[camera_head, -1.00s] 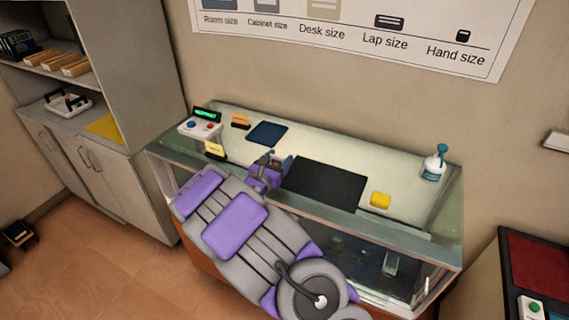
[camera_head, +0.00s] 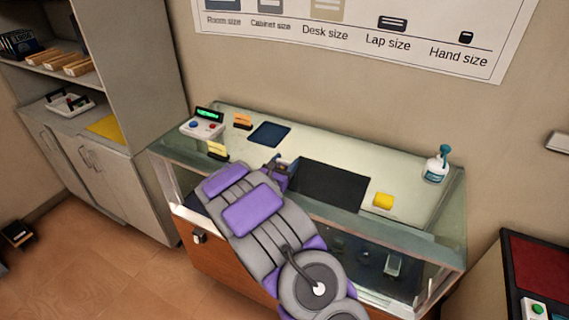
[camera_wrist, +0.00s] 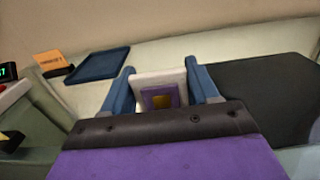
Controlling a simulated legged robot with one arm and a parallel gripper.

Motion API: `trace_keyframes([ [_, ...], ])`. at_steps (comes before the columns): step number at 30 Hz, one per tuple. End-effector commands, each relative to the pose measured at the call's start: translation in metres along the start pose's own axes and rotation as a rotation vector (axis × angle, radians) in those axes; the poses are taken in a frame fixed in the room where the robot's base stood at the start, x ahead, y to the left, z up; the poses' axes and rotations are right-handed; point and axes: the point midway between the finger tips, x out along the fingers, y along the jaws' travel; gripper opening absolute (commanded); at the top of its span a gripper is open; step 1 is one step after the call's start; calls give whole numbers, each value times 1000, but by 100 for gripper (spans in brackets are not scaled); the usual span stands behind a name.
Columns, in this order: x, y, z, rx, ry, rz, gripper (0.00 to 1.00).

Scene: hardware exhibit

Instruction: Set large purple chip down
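The large purple chip (camera_wrist: 161,98), a pale square piece with a purple inner square and a gold centre, sits between the two blue fingers of my gripper (camera_wrist: 162,88) in the wrist view. The fingers are on its left and right sides. In the head view my gripper (camera_head: 277,166) is over the glass display case (camera_head: 350,145), at the left edge of the black mat (camera_head: 335,187). The mat lies to the right of the chip in the wrist view (camera_wrist: 262,95). The chip is too small or hidden to make out in the head view.
A dark blue tray (camera_head: 269,134) lies behind my gripper, left of the mat. A console with a green display (camera_head: 205,122), orange card holder (camera_head: 243,121), yellow block (camera_head: 384,201) and pump bottle (camera_head: 436,165) stand on the case. The mat's visible surface is bare.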

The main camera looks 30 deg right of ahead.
Motion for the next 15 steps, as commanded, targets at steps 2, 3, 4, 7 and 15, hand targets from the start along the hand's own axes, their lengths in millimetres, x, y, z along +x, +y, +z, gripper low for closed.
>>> trace_keyframes([
  [2, 0, 0, 0, 0, 0, 0, 66],
  [3, 1, -1, 0, 0, 0, -1, 70],
  [4, 1, -1, 0, 1, 1, -1, 73],
  [7, 2, -2, 0, 1, 1, -1, 82],
  [15, 0, 0, 0, 0, 1, -1, 85],
])
